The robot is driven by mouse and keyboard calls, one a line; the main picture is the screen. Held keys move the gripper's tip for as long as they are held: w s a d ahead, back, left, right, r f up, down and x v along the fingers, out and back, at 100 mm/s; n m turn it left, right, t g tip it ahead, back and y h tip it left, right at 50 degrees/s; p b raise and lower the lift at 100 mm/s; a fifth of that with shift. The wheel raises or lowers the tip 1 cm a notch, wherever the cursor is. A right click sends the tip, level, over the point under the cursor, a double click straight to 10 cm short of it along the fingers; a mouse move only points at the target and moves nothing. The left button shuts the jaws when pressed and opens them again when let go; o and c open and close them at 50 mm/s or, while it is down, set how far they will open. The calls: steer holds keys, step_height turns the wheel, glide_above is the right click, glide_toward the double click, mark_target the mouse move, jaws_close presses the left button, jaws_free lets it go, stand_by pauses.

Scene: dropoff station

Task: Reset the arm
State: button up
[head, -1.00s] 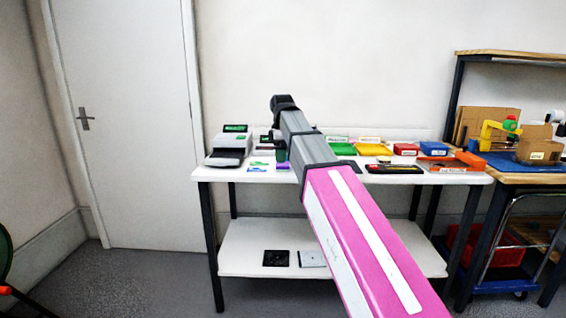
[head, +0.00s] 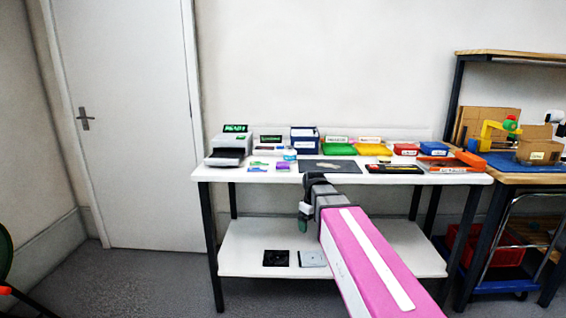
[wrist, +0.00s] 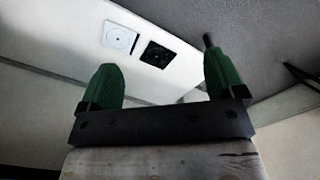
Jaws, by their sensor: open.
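My arm, with a pink link, reaches forward from the lower right in the head view. My gripper (head: 303,219) hangs at its end, in front of the white table (head: 235,175) and below the level of its top. In the wrist view my gripper (wrist: 165,80) shows two green fingers set wide apart. Nothing is between them.
On the tabletop stand a label printer (head: 229,148), a blue box (head: 304,139), green (head: 338,148) and yellow (head: 373,149) trays, and red (head: 405,148) and blue (head: 434,148) bins. The lower shelf (head: 240,255) holds a black item (head: 276,258) and a pale square (head: 312,258). A wooden bench (head: 520,178) adjoins at right.

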steer(key=s+d+f+m, duration=0.4)
steer(key=s+f, duration=0.2)
steer(key=f, duration=0.2)
steer(key=s+d+f+m, duration=0.3)
steer(key=s+d+f, duration=0.1)
steer(key=s+f, duration=0.2)
steer(key=shift+s+f+m, duration=0.25)
steer(key=shift+f+m, duration=0.15)
steer(key=shift+f, duration=0.45)
